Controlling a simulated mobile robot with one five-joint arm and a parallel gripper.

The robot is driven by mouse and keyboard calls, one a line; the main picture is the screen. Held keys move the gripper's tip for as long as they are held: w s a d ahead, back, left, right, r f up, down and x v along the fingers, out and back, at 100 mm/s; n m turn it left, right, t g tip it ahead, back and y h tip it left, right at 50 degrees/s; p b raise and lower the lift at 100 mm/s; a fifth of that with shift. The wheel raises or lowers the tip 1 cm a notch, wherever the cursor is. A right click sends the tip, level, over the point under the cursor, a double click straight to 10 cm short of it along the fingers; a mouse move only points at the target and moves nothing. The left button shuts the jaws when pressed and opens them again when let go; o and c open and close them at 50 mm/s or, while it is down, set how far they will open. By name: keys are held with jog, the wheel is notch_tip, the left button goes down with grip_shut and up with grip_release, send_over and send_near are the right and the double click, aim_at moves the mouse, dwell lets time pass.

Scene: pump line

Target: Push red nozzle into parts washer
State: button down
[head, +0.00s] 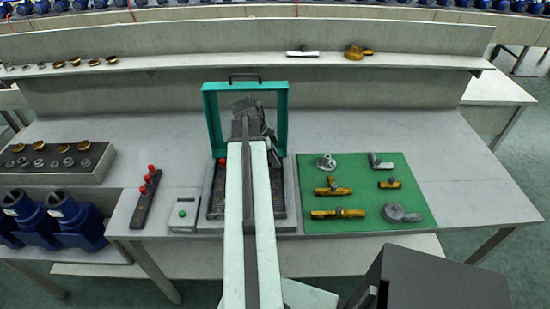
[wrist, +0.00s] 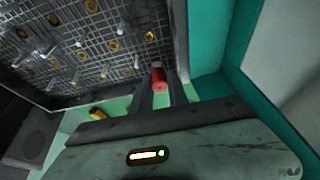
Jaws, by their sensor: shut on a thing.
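My gripper (wrist: 161,88) is shut on a red nozzle (wrist: 158,75), which sits between the dark fingertips in the wrist view. The parts washer (head: 207,115) has an upright teal frame with a dark handle on top. My arm reaches into this frame in the head view and hides much of it, and the held nozzle cannot be made out there. In the wrist view a teal wall (wrist: 210,40) stands just right of the nozzle. A small red piece (head: 222,162) shows low in the washer, left of my arm. Whether the held nozzle touches anything is unclear.
A dark strip (head: 145,205) with several red pieces lies left of the washer, beside a grey box with a green button (head: 182,213). A green mat (head: 360,164) with brass and grey fittings lies right. A dark grid with gold and white parts (wrist: 80,45) fills the wrist view's upper left.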

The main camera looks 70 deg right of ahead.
jog(key=shift+f+b, duration=0.35)
dwell(0.3)
jog(key=c, duration=1.2)
grip_release()
jog(key=shift+r, duration=0.1)
jog(key=p+v, duration=0.2)
jog(key=shift+r+p, duration=0.4)
jog(key=p+v, duration=0.3)
jog(key=shift+w+a+r, duration=0.1)
